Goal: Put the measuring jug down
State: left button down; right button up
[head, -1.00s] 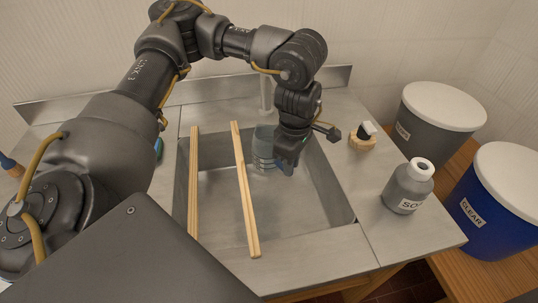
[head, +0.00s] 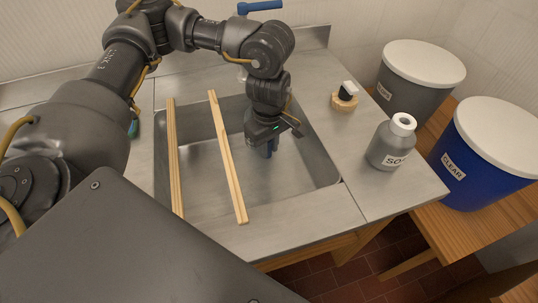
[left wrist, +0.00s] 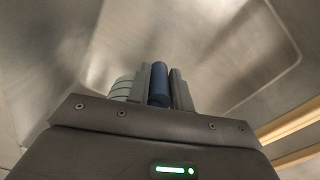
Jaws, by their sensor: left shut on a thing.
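My left gripper (head: 264,148) points down into the metal sink (head: 285,178), right of the two wooden rails. It is shut on the blue handle (head: 268,151) of the measuring jug. In the left wrist view the blue handle (left wrist: 159,84) stands between the two fingers. Part of the clear, lined jug body (left wrist: 123,88) seems to show just left of them. In the head view the gripper hides most of the jug. I cannot tell whether the jug touches the sink floor. My right gripper is not in view.
Two wooden rails (head: 228,160) cross the sink at left. A blue tap lever (head: 260,6) is behind my arm. On the right counter stand a grey bottle (head: 389,148) and a brush (head: 346,97). Grey (head: 420,90) and blue (head: 480,165) lidded bins stand further right.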

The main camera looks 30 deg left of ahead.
aim_at(269, 156)
pick_arm(q)
notch_tip(269, 156, down, 3)
jog(key=shift+s+f, duration=0.1)
jog(key=shift+f, duration=0.45)
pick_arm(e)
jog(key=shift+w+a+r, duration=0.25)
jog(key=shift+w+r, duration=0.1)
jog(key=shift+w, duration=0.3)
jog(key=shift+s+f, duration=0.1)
pick_arm(q)
jog(key=shift+f+b, duration=0.1)
jog(key=shift+b, duration=0.2)
jog(key=c, duration=1.3)
grip_release()
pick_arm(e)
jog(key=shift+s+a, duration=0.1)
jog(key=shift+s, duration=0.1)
pick_arm(q)
jog(key=shift+o, duration=0.2)
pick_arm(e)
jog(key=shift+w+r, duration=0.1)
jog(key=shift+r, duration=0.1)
